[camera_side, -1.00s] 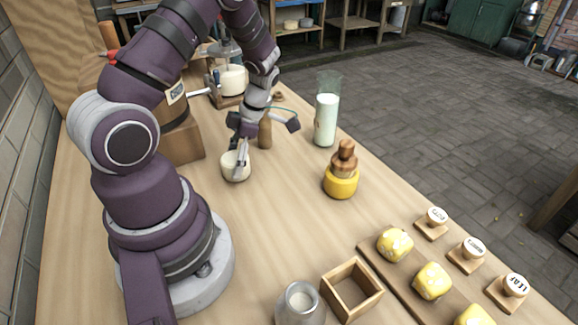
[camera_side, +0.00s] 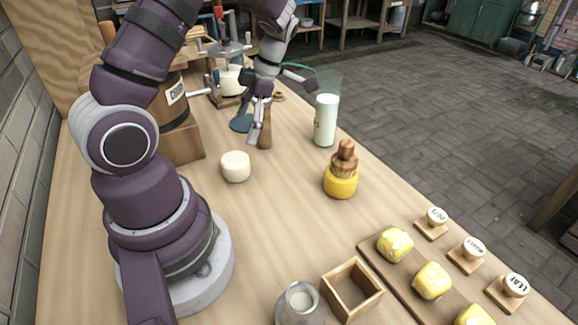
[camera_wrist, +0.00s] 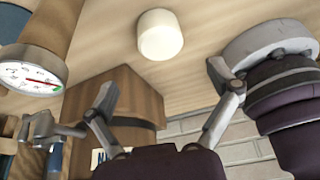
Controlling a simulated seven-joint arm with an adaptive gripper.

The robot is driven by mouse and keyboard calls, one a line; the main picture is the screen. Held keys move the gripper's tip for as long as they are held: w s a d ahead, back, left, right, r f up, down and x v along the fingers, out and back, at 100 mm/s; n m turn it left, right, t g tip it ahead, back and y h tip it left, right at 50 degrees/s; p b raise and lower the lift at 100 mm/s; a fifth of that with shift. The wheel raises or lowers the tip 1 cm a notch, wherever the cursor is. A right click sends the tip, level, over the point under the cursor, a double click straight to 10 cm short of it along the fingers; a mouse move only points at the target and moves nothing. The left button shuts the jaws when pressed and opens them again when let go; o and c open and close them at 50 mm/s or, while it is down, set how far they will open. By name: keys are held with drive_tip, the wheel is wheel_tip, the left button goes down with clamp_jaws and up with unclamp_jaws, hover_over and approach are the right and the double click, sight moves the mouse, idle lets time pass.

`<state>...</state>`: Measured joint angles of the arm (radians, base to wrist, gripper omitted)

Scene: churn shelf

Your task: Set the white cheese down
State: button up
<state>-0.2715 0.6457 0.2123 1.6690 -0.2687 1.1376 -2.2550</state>
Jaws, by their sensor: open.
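The white cheese (camera_side: 235,167) is a short rounded cylinder standing on the bare wooden table, in front of the wooden churn block. It also shows whole in the wrist view (camera_wrist: 160,35), with nothing touching it. My gripper (camera_side: 254,138) is above the table, behind and a little right of the cheese and clear of it. Its two fingers (camera_wrist: 165,112) are spread apart with nothing between them in the wrist view.
A wooden-handled tool (camera_side: 265,127) stands close beside my gripper. Table around the cheese is free.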

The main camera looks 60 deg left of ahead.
drive_tip(key=w+d+r+m+t, duration=0.2)
drive_tip(key=d+r+m+t, duration=0.25)
drive_tip(key=r+m, duration=0.6)
drive_tip(key=s+d+m+t, duration=0.2)
drive_tip(key=d+m, duration=0.3)
drive_tip(key=m, duration=0.6)
drive_tip(key=s+d+r+m+t+h, duration=0.1)
drive_tip(key=d+m, duration=0.4)
drive_tip(key=m, duration=0.7)
drive_tip(key=shift+s+r+t, duration=0.15)
drive_tip(key=shift+s+t, duration=0.4)
drive_tip(key=shift+t, duration=0.7)
